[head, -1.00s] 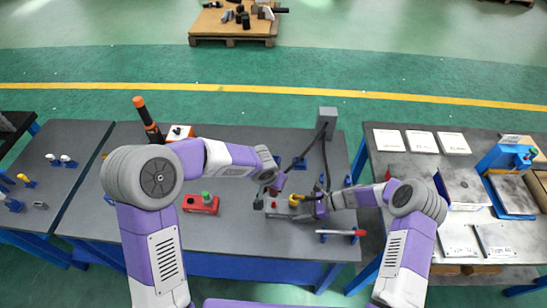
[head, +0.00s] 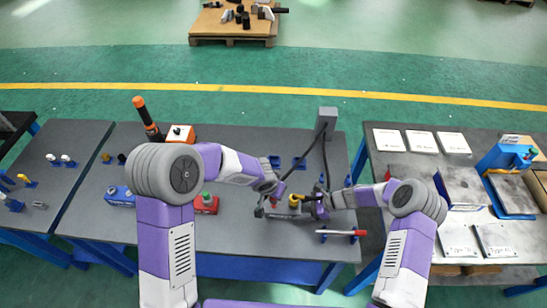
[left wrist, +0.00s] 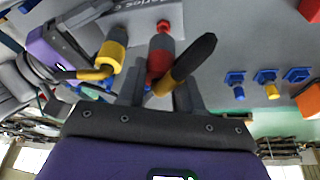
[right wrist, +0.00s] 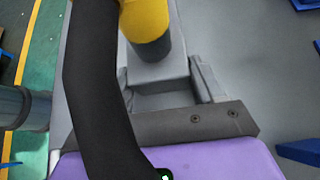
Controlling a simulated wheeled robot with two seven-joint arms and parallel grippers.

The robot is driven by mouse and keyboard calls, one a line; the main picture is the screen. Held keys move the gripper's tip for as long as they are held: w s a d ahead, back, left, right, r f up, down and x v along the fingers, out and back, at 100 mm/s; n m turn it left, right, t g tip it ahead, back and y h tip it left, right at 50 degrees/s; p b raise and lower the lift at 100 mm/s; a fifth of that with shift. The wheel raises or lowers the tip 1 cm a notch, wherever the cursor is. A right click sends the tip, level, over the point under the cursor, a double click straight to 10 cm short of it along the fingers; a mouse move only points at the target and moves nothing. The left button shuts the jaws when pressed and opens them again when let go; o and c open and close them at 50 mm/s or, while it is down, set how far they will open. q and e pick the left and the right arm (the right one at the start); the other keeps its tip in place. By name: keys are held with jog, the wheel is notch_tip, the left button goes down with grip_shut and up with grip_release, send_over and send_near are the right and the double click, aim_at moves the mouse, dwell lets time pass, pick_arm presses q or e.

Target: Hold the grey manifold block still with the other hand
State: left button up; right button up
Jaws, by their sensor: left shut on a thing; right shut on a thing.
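The grey manifold block (head: 282,214) lies on the dark table in front of me, with lettering on its face in the left wrist view (left wrist: 145,12). My right gripper (head: 314,206) is shut on its right end; the right wrist view shows the block (right wrist: 158,98) between the fingers. A yellow coupling (right wrist: 146,22) with a dark band stands upright on the block. My left gripper (left wrist: 158,88) is shut on a red hose coupling (left wrist: 160,62) at the block's left end.
Black hoses (head: 325,160) hang from a grey post (head: 327,121) at the back. Small blue holders (left wrist: 237,84) stand behind the block. A red-handled tool (head: 343,232) lies in front right. A red box (head: 206,204) is left of the block.

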pick_arm(q)
jog(key=shift+f, duration=1.4)
jog(key=o, duration=1.2)
jog(key=shift+v, duration=2.45)
jog(key=v, duration=1.2)
